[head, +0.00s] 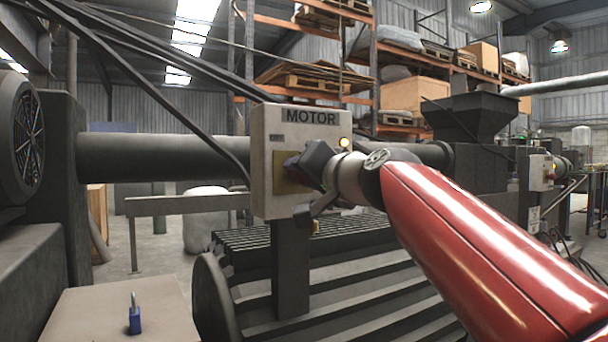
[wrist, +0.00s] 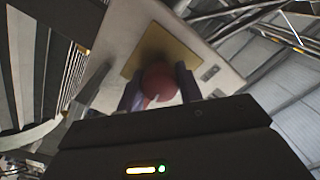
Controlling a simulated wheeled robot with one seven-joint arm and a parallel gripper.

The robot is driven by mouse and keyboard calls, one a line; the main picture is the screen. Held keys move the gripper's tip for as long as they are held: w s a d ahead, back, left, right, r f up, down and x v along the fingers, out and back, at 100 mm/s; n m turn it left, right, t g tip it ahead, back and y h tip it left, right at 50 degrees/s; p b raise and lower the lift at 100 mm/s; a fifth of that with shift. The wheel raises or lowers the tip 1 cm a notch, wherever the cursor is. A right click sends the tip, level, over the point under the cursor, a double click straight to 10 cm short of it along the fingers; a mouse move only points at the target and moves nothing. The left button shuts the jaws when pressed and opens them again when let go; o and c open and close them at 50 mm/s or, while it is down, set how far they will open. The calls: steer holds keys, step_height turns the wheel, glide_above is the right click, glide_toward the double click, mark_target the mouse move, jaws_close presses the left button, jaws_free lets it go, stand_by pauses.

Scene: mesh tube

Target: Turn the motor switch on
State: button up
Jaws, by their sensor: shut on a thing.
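In the head view the gripper and wrist hide the knob. I cannot read the knob's position.
A blue padlock (head: 134,318) stands on a flat tan surface (head: 90,318) at the lower left. A large dark pipe (head: 160,157) runs behind the box. A dark ribbed machine bed (head: 350,285) lies below it. Shelves with pallets (head: 405,95) stand at the back.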

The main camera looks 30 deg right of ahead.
steer(key=shift+m, duration=1)
steer(key=o, duration=1)
steer(key=shift+s, duration=0.1)
steer(key=s, duration=0.7)
steer(key=shift+s+d, duration=0.15)
steer(key=shift+s, duration=0.2)
steer(key=shift+f, duration=0.1)
